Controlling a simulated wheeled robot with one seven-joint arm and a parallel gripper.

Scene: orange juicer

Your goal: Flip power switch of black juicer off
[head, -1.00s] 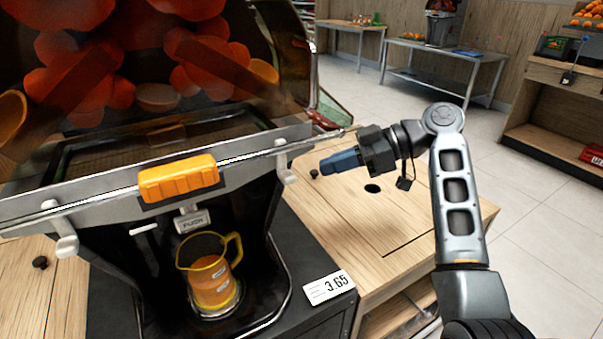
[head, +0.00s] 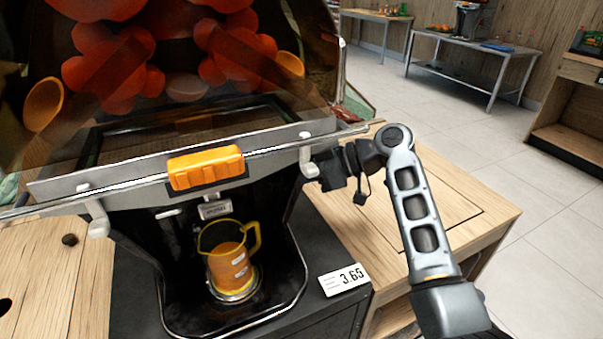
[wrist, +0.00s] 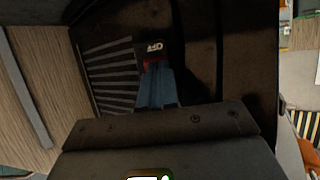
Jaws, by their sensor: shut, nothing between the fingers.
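The switch's position is unclear. In the head view the fingers are hidden behind the juicer's right side.
A pitcher of juice (head: 228,265) stands under the spout. An orange handle (head: 205,168) sits on the front bar. A price card (head: 343,279) is at the front right. The wooden counter (head: 430,205) right of the juicer is mostly clear.

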